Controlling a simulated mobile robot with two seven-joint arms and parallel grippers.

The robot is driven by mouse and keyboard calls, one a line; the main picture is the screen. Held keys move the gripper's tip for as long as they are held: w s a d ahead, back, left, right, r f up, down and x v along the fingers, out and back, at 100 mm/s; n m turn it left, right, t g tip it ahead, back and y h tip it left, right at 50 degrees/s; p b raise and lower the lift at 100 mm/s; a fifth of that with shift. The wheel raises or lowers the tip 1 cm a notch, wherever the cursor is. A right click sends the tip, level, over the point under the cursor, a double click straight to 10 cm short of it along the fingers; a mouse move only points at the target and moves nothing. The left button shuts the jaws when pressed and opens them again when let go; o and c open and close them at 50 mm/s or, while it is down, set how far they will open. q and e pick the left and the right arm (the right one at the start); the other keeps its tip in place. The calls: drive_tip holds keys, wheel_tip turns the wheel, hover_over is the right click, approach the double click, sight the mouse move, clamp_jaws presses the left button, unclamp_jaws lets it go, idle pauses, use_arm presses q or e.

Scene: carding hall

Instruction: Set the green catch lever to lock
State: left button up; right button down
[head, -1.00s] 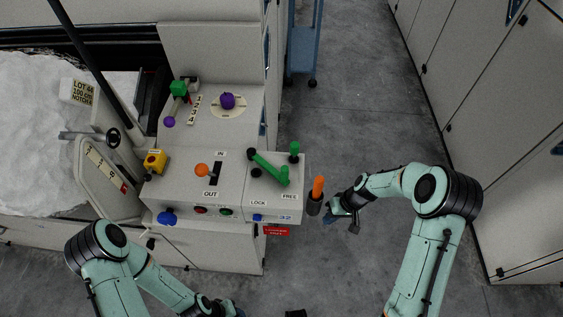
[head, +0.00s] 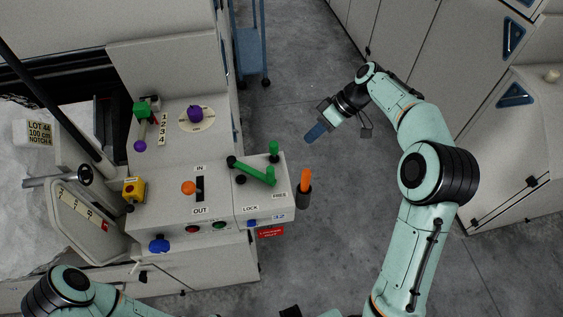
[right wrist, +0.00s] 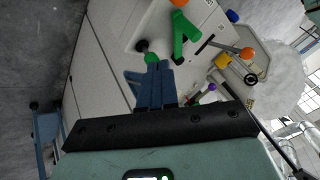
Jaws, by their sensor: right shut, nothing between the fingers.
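My right gripper (head: 314,134) is shut and empty, to the right of the panel and apart from the lever. In the right wrist view, the blue fingers (right wrist: 150,78) overlap the green knob's lower edge, and the green lever (right wrist: 184,36) shows beyond. My left gripper is out of view.
An orange handle (head: 305,180) stands in a dark holder at the panel's right edge. An orange ball lever (head: 188,188), a yellow box (head: 134,188) and a purple knob (head: 195,114) are to the left. Open floor (head: 330,220) lies right of the panel; cabinets (head: 460,70) stand beyond.

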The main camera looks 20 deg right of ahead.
drive_tip(key=x, duration=0.3)
drive_tip(key=s+a+x, duration=0.1)
drive_tip(key=x, duration=0.3)
drive_tip(key=a+r+x, duration=0.1)
drive_tip(key=x, duration=0.3)
drive_tip(key=shift+s+a, duration=0.1)
drive_tip(key=shift+s, duration=0.05)
drive_tip(key=shift+s+a, duration=0.25)
drive_tip(key=shift+a, duration=0.25)
